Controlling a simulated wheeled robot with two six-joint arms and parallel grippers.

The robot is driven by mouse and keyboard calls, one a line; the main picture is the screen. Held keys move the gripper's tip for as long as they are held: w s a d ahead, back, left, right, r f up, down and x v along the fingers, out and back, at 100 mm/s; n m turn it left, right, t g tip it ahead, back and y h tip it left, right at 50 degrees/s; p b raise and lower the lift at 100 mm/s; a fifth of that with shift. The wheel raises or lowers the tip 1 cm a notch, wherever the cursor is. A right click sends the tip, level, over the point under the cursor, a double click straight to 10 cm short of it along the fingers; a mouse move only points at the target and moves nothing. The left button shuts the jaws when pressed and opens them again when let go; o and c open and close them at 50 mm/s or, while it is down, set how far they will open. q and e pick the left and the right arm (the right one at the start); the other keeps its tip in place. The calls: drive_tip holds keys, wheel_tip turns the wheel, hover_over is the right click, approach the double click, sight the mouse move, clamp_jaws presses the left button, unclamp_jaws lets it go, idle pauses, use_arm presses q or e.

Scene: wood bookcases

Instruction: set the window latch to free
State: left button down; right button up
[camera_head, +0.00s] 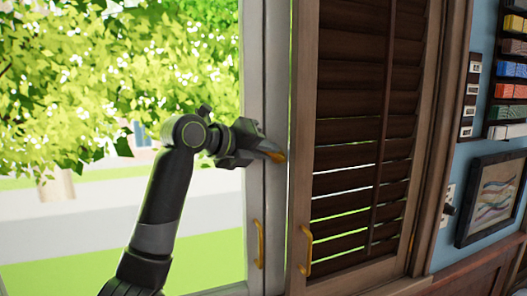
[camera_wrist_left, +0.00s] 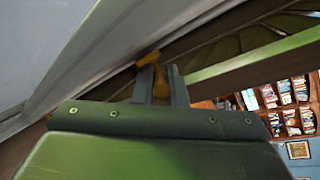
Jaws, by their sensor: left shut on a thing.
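The window latch (camera_head: 277,157) is a small orange-brass piece on the white window frame (camera_head: 266,90), a little above mid-height. My left gripper (camera_head: 264,149) reaches it from the left and is shut on it, with the fingertips covering part of it. In the left wrist view the latch (camera_wrist_left: 148,59) shows just beyond and between the two fingers of my left gripper (camera_wrist_left: 161,82). Its exact angle is hard to tell. My right gripper is in neither view.
A brass handle (camera_head: 258,243) sits lower on the white frame. A framed picture (camera_head: 491,197) and shelf (camera_head: 508,70) are further right. Trees and lawn show through the window.

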use_arm(q)
drive_tip(key=shift+d+r+y, duration=0.1)
drive_tip(key=shift+y, duration=0.2)
drive_tip(key=c, duration=1.7)
unclamp_jaws()
drive_tip(key=shift+c, duration=0.2)
drive_tip(key=b+v, duration=0.5)
drive_tip(key=v, duration=1.2)
drive_tip(key=shift+a+r, duration=0.25)
drive_tip(key=shift+r, duration=0.05)
drive_tip(key=shift+w, duration=0.1)
drive_tip(key=shift+c, duration=0.2)
